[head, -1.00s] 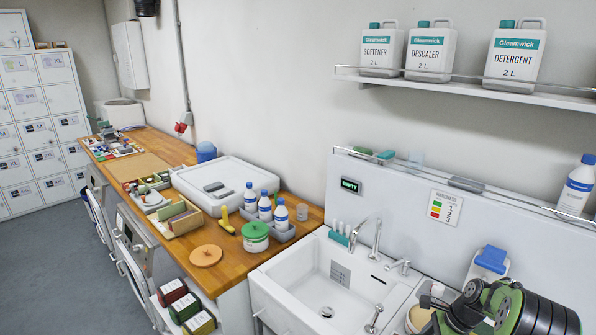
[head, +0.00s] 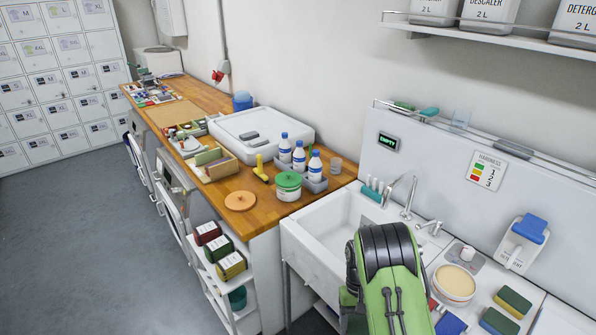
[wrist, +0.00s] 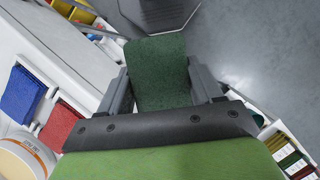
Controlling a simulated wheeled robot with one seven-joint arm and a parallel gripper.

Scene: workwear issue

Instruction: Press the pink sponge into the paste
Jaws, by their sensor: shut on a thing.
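My gripper (wrist: 158,85) is shut on a sponge-like block (wrist: 160,65), seen in the wrist view. Only its dark green rough face shows; its body colour is hidden, so I cannot tell whether it is the pink sponge. No plainly pink sponge shows elsewhere. A round tub of pale paste (head: 455,283) stands at the right of the sink in the head view. Part of the tub also shows at the lower left of the wrist view (wrist: 20,158), apart from my gripper. In the head view my arm hides the gripper.
A green-and-yellow sponge (head: 513,303) and a green-and-blue one (head: 498,322) lie right of the tub. Red (wrist: 62,127) and blue (wrist: 23,95) pads lie beside it. The white sink (head: 335,225) is left of my arm. The floor (head: 100,240) is clear.

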